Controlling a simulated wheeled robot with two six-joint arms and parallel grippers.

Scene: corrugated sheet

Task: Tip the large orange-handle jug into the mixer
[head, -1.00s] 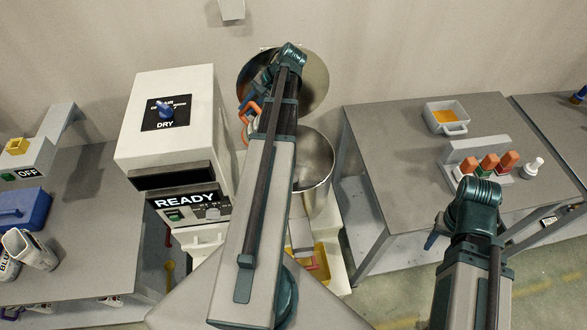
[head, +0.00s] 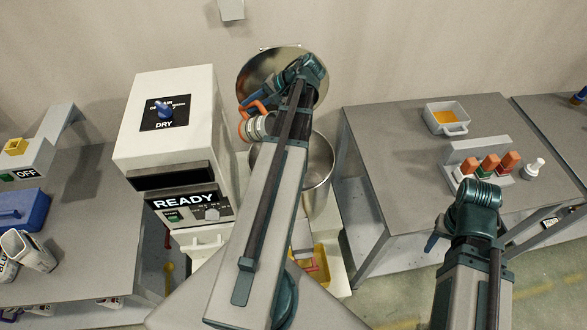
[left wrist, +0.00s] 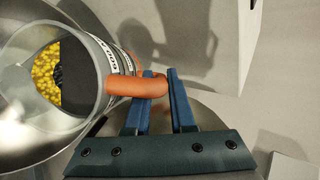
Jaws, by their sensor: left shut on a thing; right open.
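The large orange-handle jug (head: 257,129) is tilted over the left part of the steel mixer bowl (head: 321,172), partly hidden by my left arm. Its orange handle (left wrist: 128,85) sits between the blue fingers of my left gripper (left wrist: 160,76), which is shut on it. The left wrist view shows the grey jug (left wrist: 100,60) lying over, with yellow pellets (left wrist: 46,72) and a dark patch visible through its mouth. Whether pellets are falling is unclear. The round mixer lid (head: 262,72) stands raised behind. My right gripper (head: 434,240) is open and empty, low beside the right table.
The white dryer (head: 165,120) showing DRY and READY stands close left of the mixer. The left table (head: 80,235) holds a blue case (head: 22,212).

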